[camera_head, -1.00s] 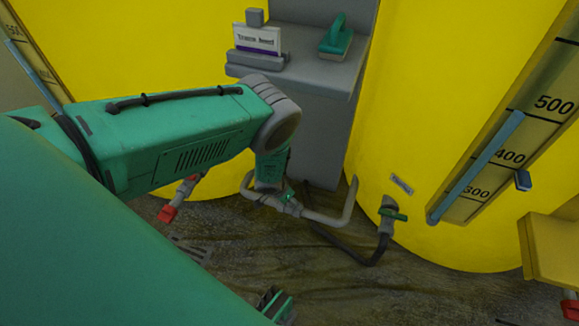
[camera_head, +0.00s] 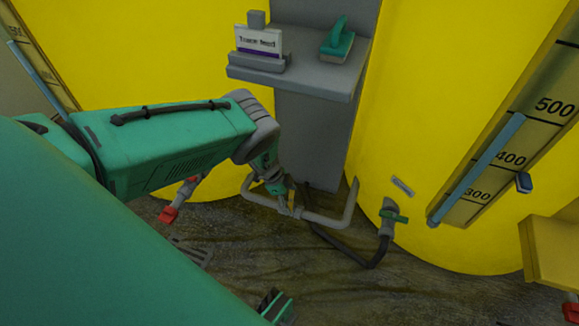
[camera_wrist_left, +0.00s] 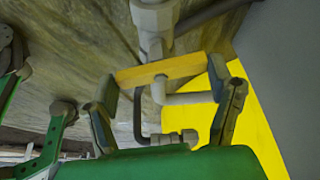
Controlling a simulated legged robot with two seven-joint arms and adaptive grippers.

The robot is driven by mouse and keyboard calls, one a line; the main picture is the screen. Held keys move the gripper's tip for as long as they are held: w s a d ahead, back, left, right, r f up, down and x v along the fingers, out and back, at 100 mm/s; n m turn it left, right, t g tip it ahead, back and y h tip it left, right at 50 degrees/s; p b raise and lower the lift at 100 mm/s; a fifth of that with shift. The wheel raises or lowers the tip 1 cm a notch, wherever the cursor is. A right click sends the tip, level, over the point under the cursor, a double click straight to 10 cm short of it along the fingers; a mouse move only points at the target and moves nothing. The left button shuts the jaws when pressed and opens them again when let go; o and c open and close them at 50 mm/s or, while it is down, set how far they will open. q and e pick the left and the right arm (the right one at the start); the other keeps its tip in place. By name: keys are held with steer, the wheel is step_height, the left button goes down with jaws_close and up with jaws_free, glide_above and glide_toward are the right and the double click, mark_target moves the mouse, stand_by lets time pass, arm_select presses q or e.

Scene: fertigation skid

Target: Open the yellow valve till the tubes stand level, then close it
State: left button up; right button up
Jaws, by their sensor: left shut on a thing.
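The yellow valve handle (camera_wrist_left: 160,71) is a flat bar across the grey pipework in the left wrist view. My left gripper (camera_wrist_left: 165,95) has one finger at each end of this bar and is shut on it. In the head view my left gripper (camera_head: 287,205) is low at the grey pipe (camera_head: 328,219) between the tanks, and the handle is hidden there. The right sight tube (camera_head: 478,168) has its blue column top a little below 500. The left sight tube (camera_head: 38,72) shows partly, its column top near its upper mark. My right gripper is not clearly seen.
Two yellow tanks (camera_head: 420,100) flank a grey post with a shelf (camera_head: 305,76) bearing a sign and a green-handled tool. A green-handled valve (camera_head: 394,215) sits on the right tank, a red-handled one (camera_head: 169,213) at left. A dark hose (camera_head: 345,255) lies on the floor.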

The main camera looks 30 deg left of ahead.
arm_select(q)
steer(key=shift+s+a+f+m+g, duration=0.15)
steer(key=shift+m+g, duration=0.25)
steer(key=shift+m, duration=0.6)
steer(key=shift+a, duration=0.1)
steer(key=o, duration=1)
steer(key=shift+o, duration=1.1)
steer(key=shift+w, duration=0.2)
steer(key=shift+r, duration=0.25)
steer(key=v, duration=0.6)
steer(key=shift+a+r, duration=0.3)
steer(key=shift+r, duration=0.05)
